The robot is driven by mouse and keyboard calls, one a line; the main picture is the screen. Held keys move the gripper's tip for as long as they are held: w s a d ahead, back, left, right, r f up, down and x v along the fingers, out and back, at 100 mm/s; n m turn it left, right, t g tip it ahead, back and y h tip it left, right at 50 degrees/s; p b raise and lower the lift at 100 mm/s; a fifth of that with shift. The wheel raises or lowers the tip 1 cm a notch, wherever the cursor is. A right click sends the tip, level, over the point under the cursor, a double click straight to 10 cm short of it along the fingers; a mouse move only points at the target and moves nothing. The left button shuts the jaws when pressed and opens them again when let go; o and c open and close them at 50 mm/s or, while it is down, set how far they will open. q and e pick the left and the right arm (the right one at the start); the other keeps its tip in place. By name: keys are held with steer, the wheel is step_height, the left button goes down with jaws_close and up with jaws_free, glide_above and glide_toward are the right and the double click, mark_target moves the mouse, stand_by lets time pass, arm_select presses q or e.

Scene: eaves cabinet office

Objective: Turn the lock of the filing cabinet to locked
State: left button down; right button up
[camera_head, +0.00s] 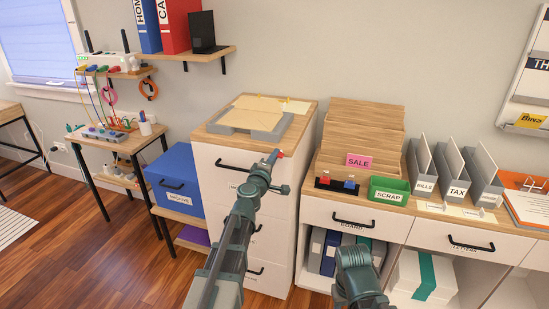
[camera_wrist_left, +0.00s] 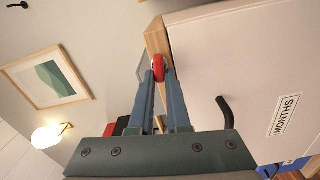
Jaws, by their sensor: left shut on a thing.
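The white filing cabinet (camera_head: 225,160) with a wooden top stands in the middle of the head view. It has dark bar handles; the wrist view shows the cabinet front (camera_wrist_left: 250,60) with a "MONTHS" label. A small red round lock knob (camera_wrist_left: 159,66) is at the cabinet's upper edge. My left gripper (camera_head: 273,158) reaches up there and is shut on the knob, which sits between its fingertips in the left wrist view (camera_wrist_left: 158,80). The knob's marking is not readable. Part of my right arm shows at the bottom; its jaws are out of view.
A grey tray with papers (camera_head: 250,120) lies on the cabinet top. To the right is a counter with a "SALE" sorter (camera_head: 365,130), a green "SCRAP" bin (camera_head: 389,190) and upright files (camera_head: 452,170). A blue archive box (camera_head: 175,180) stands at left. The wooden floor is clear at front left.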

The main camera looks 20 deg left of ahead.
arm_select(q)
steer(key=shift+f+n, duration=0.1)
steer(key=shift+n, duration=0.7)
arm_select(e)
steer(key=shift+f, duration=0.1)
arm_select(q)
steer(key=c, duration=0.9)
jaws_free()
steer(key=shift+s, duration=0.15)
